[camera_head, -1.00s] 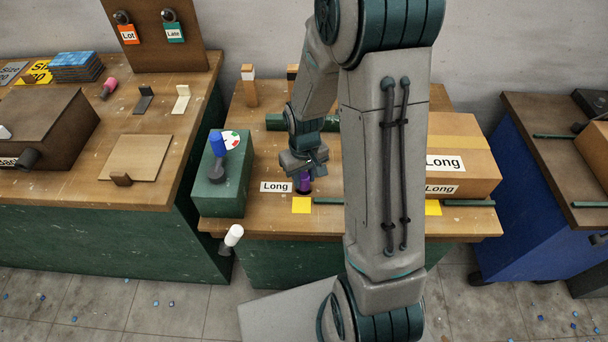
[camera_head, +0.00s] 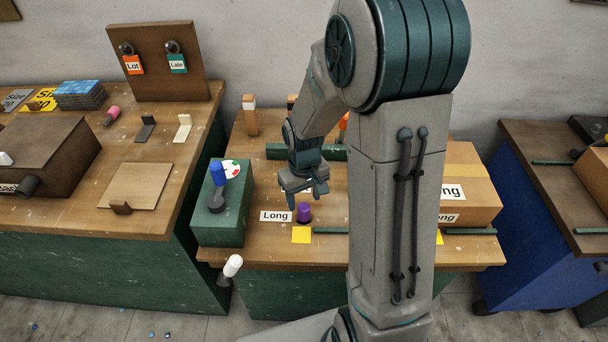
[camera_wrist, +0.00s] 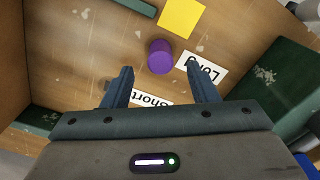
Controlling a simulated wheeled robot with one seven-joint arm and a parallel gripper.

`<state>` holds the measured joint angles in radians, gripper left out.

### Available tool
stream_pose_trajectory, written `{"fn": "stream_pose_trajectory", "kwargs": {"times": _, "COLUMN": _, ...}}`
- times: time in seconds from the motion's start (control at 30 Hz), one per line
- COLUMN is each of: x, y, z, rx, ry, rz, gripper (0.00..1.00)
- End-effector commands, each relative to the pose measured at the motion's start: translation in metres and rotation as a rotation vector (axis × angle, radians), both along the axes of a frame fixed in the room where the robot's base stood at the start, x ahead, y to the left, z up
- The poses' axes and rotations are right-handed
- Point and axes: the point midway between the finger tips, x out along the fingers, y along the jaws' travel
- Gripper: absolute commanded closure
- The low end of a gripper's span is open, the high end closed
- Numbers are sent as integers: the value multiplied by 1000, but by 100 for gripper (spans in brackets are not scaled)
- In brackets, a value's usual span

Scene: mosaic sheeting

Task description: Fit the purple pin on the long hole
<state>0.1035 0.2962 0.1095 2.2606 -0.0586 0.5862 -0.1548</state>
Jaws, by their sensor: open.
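The purple pin (camera_head: 304,212) stands upright on the wooden bench, beside the "Long" label (camera_head: 276,216) and behind a yellow square (camera_head: 301,235). In the wrist view the purple pin (camera_wrist: 160,56) is beyond my fingertips, next to the "Long" label (camera_wrist: 201,69). Its lower end and any hole under it are hidden, so I cannot tell how deep it sits. My gripper (camera_head: 307,196) is open and empty, a little above and behind the pin and apart from it. In the wrist view my gripper (camera_wrist: 160,85) shows both fingers spread over a "Short" label (camera_wrist: 151,99).
A green box (camera_head: 220,205) with a blue-topped knob stands left of the pin. A cardboard box (camera_head: 468,180) with "Long" labels stands right, partly behind my arm. A green strip (camera_head: 330,230) lies along the front. A white-tipped handle (camera_head: 232,265) juts from the bench front.

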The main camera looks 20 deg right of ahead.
Motion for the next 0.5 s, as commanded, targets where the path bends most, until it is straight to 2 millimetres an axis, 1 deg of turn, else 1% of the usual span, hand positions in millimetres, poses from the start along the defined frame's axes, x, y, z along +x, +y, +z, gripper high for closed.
{"fn": "stream_pose_trajectory", "kwargs": {"times": 0.03, "x": 1, "y": 0, "z": 14, "rx": 0, "ry": -6, "rz": 0, "gripper": 47}}
{"fn": "stream_pose_trajectory", "kwargs": {"times": 0.2, "x": 1, "y": 0, "z": 53, "rx": -1, "ry": -6, "rz": 1, "gripper": 47}}
{"fn": "stream_pose_trajectory", "kwargs": {"times": 0.3, "x": 0, "y": 0, "z": 71, "rx": 0, "ry": -5, "rz": 0, "gripper": 47}}
{"fn": "stream_pose_trajectory", "kwargs": {"times": 0.4, "x": 0, "y": 0, "z": 83, "rx": 1, "ry": -3, "rz": 0, "gripper": 47}}
{"fn": "stream_pose_trajectory", "kwargs": {"times": 0.5, "x": 0, "y": 0, "z": 90, "rx": 0, "ry": -1, "rz": 0, "gripper": 47}}
